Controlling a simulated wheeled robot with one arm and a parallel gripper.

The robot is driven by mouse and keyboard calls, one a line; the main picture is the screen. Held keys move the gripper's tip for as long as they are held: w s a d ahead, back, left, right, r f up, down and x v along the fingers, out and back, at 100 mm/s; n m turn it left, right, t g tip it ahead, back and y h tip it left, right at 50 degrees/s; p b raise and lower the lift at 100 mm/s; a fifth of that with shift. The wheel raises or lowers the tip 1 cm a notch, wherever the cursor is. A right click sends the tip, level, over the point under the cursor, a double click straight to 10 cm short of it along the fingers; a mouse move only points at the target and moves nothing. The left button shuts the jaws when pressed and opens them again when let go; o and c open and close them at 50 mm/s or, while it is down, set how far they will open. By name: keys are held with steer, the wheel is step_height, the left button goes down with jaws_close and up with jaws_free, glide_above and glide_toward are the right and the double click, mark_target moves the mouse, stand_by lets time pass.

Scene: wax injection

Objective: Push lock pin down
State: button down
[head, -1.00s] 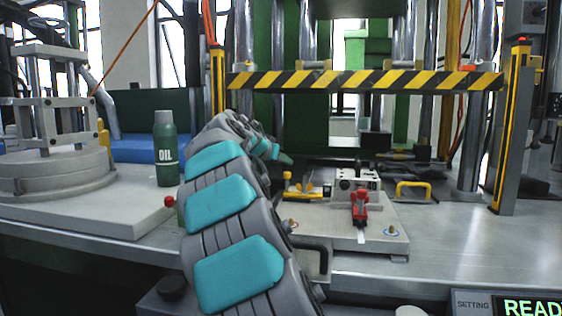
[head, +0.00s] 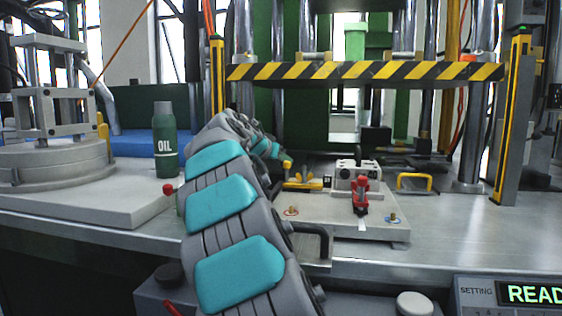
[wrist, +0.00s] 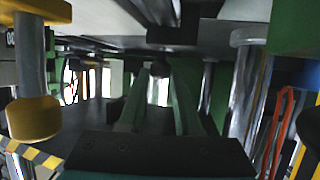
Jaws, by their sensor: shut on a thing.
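My gripper (head: 272,150) is at the end of the teal and grey arm, above the left back part of the fixture plate (head: 330,228). In the wrist view its two green fingers (wrist: 158,85) reach forward from a dark bar. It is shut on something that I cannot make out. A yellow clamp-like part (head: 303,184) stands on the plate, with an upright yellow end close to my gripper; I cannot tell if they touch. A yellow knob on a metal rod (wrist: 35,118) is left of the fingers in the wrist view. I cannot tell which part is the lock pin.
On the plate are a red-handled clamp (head: 361,195) and a pale block (head: 355,172). A yellow handle (head: 414,181) is to the right. A striped press bar (head: 365,72) spans above. A green oil bottle (head: 165,140) stands left.

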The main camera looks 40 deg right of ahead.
steer(key=shift+f, duration=0.35)
steer(key=c, duration=1)
jaws_free()
steer(key=o, duration=0.4)
steer(key=shift+r, duration=0.1)
steer(key=shift+r, duration=0.1)
steer(key=shift+r, duration=1.7)
steer(key=s+a, duration=0.4)
steer(key=s, duration=0.3)
steer(key=s+a+r+b, duration=0.1)
steer(key=s+a, duration=0.3)
steer(key=s, duration=0.2)
steer(key=shift+s+r, duration=0.25)
steer(key=shift+s, duration=0.15)
